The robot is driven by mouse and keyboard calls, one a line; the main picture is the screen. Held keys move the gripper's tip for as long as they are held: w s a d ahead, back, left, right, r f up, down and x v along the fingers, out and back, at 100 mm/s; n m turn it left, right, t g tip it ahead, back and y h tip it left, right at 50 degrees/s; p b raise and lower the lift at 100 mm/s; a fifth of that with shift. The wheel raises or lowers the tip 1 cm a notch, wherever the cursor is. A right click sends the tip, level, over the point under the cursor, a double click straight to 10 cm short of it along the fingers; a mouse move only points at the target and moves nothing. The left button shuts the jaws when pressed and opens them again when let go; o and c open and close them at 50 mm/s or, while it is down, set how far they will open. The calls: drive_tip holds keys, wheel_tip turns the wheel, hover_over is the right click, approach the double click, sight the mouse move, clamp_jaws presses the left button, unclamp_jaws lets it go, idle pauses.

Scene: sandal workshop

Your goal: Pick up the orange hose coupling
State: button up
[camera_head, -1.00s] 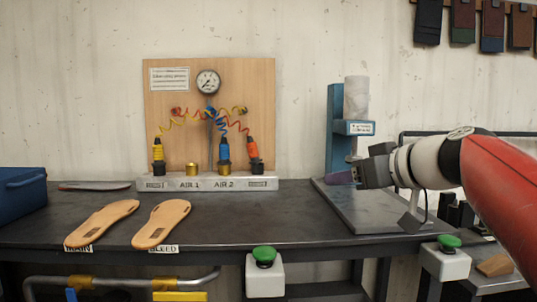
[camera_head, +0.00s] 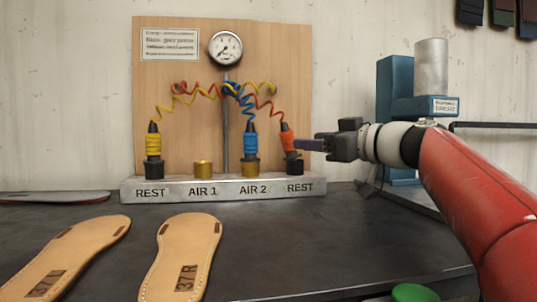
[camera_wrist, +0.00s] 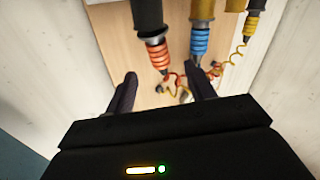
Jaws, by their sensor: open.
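The orange hose coupling (camera_head: 288,141) stands slightly tilted in the black holder at the right REST place, with a red coiled hose running from its top. My gripper (camera_head: 299,145) reaches in from the right, its purple fingers level with the orange band. In the head view the fingertips meet or overlap the coupling's edge; contact cannot be told. In the wrist view, my open gripper (camera_wrist: 162,74) has one finger to each side of the orange coupling (camera_wrist: 158,55), which shows just beyond the fingertips. Nothing is held.
The blue coupling (camera_head: 250,145) stands at AIR 2, close beside one fingertip in the wrist view. The yellow coupling (camera_head: 153,145) is at the left REST. AIR 1 has a bare brass fitting (camera_head: 203,167). A blue press (camera_head: 397,83) stands right; two insoles (camera_head: 186,255) lie in front.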

sight(289, 142)
drive_tip(key=x, duration=0.2)
drive_tip(key=p+x, duration=0.1)
drive_tip(key=x, duration=0.2)
drive_tip(key=p+x, duration=0.1)
drive_tip(key=x, duration=0.1)
drive_tip(key=shift+w+a+f, duration=0.2)
drive_tip(key=shift+w+f, duration=0.1)
drive_tip(key=shift+f, duration=0.05)
drive_tip(key=shift+c, duration=0.4)
